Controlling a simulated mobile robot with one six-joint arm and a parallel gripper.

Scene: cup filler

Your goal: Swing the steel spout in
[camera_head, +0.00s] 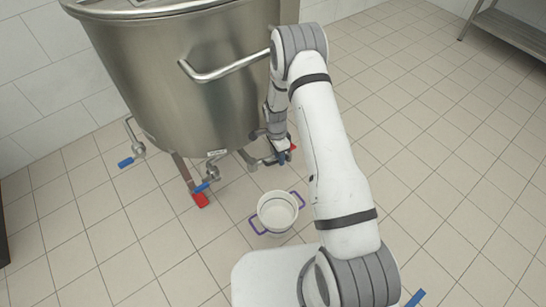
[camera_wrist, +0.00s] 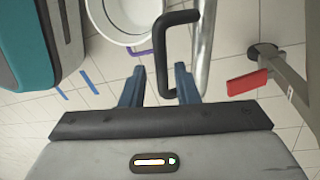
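The steel spout (camera_wrist: 204,45) shows in the wrist view as a shiny pipe with a black D-shaped handle (camera_wrist: 166,58) on its left side. My gripper (camera_wrist: 159,68) is open, with its two blue fingers spread. The long bar of the handle lies in the gap between the fingers, and the right finger overlaps the handle's loop. I cannot tell whether either finger touches it. In the head view my gripper (camera_head: 281,156) is low beside the big steel tank (camera_head: 180,80), at its right-hand outlet pipe (camera_head: 258,161); my arm and wrist partly hide the spout there.
A white bucket (camera_head: 278,211) with purple handles stands on the tiled floor in front of the tank. The tank has red feet (camera_head: 200,200) and valves with blue levers (camera_head: 126,162). A steel rack (camera_head: 510,28) stands at far right.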

